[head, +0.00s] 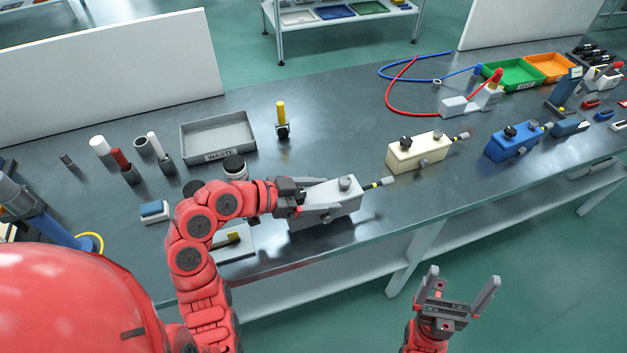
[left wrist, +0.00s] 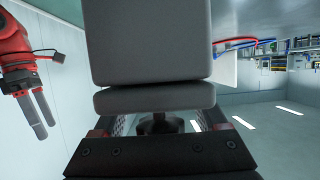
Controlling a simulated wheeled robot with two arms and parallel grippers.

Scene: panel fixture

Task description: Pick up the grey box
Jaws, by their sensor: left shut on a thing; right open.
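In the left wrist view the box (left wrist: 150,45) fills the middle, close to the camera, with a black knob below. My right gripper (head: 460,290) is open and empty, in front of the table; it also shows in the left wrist view (left wrist: 35,115).
A cream box (head: 418,153) and a blue box (head: 512,143) stand to the right on the table (head: 345,130). A grey waste tray (head: 215,130), a yellow-handled tool (head: 281,115) and several cylinders stand behind and left. A white panel (head: 110,75) rises at the back left.

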